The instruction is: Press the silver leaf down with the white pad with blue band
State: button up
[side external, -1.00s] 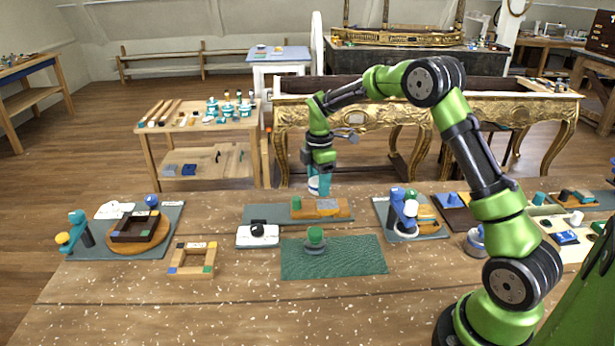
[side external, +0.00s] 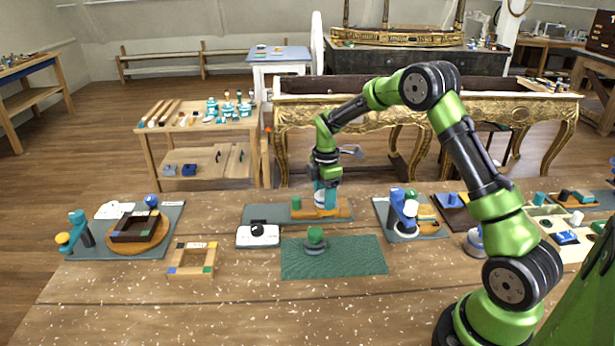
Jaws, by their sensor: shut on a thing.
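My gripper (side external: 326,180) is shut on the white pad with blue band (side external: 326,200), which is upright below my fingers. The pad's lower end is at the top of a wooden board (side external: 343,211) in the middle of the bench. It looks to touch the board, but the contact is too small to be sure of. I cannot make out the silver leaf; the pad covers that part of the board.
A green knob (side external: 296,202) stands at the board's left end. In front lie a white block with a black knob (side external: 258,235) and a green mat (side external: 350,262) with a green-topped tool (side external: 315,238). A fixture with blue and white posts (side external: 404,212) stands to the right.

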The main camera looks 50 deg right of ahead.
aim_at(337, 204)
jog(key=shift+s+d, duration=1.15)
jog(key=shift+s, duration=0.05)
jog(key=shift+w+a, duration=1.7)
jog(key=shift+w, duration=0.05)
jog(key=shift+s+d, duration=1.7)
jog(key=shift+s, duration=0.2)
jog(key=shift+w+a, duration=1.85)
jog(key=shift+s+d, duration=1.8)
notch_tip(337, 204, up, 8)
jog(key=shift+f, duration=0.2)
